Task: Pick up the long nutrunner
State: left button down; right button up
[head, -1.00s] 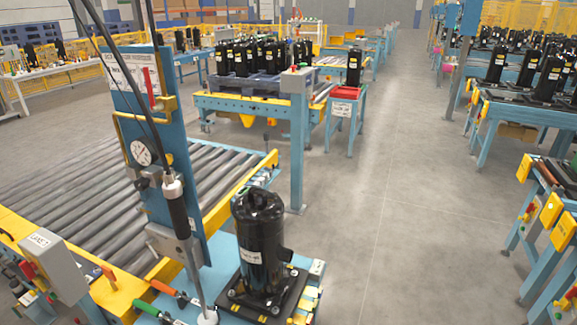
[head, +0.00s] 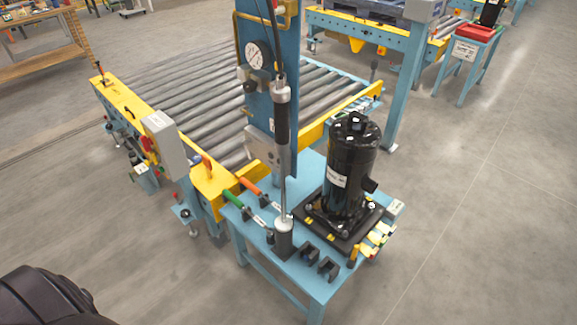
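The long nutrunner (head: 283,140) hangs upright in front of the blue column in the head view. It has a silver top, a black grip and a long thin silver shaft. Its lower end meets a grey and black holder (head: 284,238) on the blue workbench (head: 305,275). A black compressor (head: 350,170) stands upright on a dark base plate just right of it. Neither of my grippers shows in the head view. A dark rounded part of mine is at the lower left corner.
Two hand tools, one with a green handle (head: 233,199) and one orange (head: 250,185), lie left of the nutrunner. Black blocks (head: 327,268) sit at the bench front. A roller conveyor (head: 195,95) lies behind. The floor (head: 470,230) right of the bench is clear.

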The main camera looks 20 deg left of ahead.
aim_at(281, 93)
jog(key=i+l+u, duration=0.1)
jog(key=i+u, duration=0.3)
jog(key=i+l+u, duration=0.15)
jog(key=u, duration=1.3)
